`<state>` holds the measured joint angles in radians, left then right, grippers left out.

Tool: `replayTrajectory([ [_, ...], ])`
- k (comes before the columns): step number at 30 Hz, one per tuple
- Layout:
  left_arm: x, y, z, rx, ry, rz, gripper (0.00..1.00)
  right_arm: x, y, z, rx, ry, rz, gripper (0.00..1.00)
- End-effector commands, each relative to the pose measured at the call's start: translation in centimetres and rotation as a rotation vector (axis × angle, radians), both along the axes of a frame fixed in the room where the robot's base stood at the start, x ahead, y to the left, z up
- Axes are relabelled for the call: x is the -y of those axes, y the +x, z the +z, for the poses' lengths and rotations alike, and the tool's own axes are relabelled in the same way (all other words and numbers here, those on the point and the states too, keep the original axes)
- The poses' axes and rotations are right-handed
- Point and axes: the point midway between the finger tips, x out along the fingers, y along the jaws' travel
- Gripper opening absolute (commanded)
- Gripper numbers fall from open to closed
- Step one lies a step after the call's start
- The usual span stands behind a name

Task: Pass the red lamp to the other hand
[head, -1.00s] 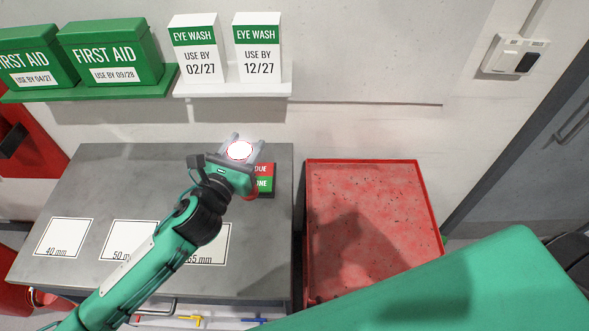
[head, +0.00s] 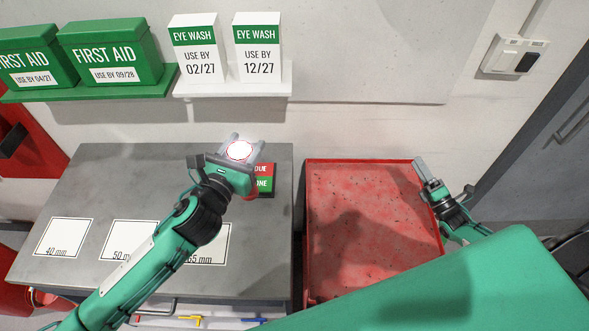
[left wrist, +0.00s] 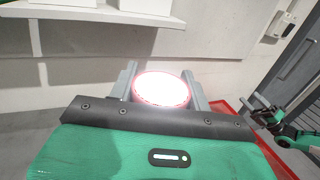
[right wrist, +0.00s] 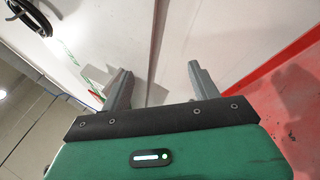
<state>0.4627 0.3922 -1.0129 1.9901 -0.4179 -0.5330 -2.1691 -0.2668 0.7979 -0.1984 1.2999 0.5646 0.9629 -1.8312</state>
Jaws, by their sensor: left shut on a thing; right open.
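The red lamp (head: 240,150) has a glowing white face with a thin red rim. My left gripper (head: 243,148) is shut on it and holds it above the back right of the grey bench. In the left wrist view the lamp (left wrist: 161,89) sits between the two fingers. My right gripper (head: 421,170) is at the right edge of the red-topped surface, well apart from the lamp. In the right wrist view its fingers (right wrist: 160,90) are spread with nothing between them.
A red-topped surface (head: 345,185) stands right of the grey bench (head: 110,185). A red and green sign (head: 264,183) is partly hidden behind my left gripper. Eye wash boxes (head: 258,55) and first aid boxes (head: 110,55) stand on wall shelves above. A wall switch (head: 514,56) is at upper right.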

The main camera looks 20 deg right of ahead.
Motion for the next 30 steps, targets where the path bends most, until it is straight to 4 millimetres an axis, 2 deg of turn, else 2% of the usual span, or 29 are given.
replayTrajectory([
  [1,0.0,0.0,0.0,0.001,-0.001,0.000,0.11,-2.4,1.0,0.9,0.026,-0.026,0.060,0.62],
  [6,0.0,0.0,0.0,0.001,-0.001,0.000,0.11,-10.3,3.0,3.3,0.106,-0.147,0.263,0.62],
  [15,0.0,0.0,0.0,0.001,-0.001,0.000,0.11,-22.9,4.2,7.0,0.267,-0.406,0.579,0.62],
  [21,0.0,0.0,0.0,0.001,-0.001,0.000,0.11,-29.8,3.9,8.9,0.385,-0.614,0.750,0.62],
  [24,0.0,0.0,0.0,0.001,-0.001,0.000,0.11,-32.6,3.7,9.6,0.441,-0.723,0.816,0.62],
  [30,0.0,0.0,0.0,0.001,-0.001,0.000,0.11,-36.3,3.3,10.4,0.525,-0.899,0.900,0.62],
])
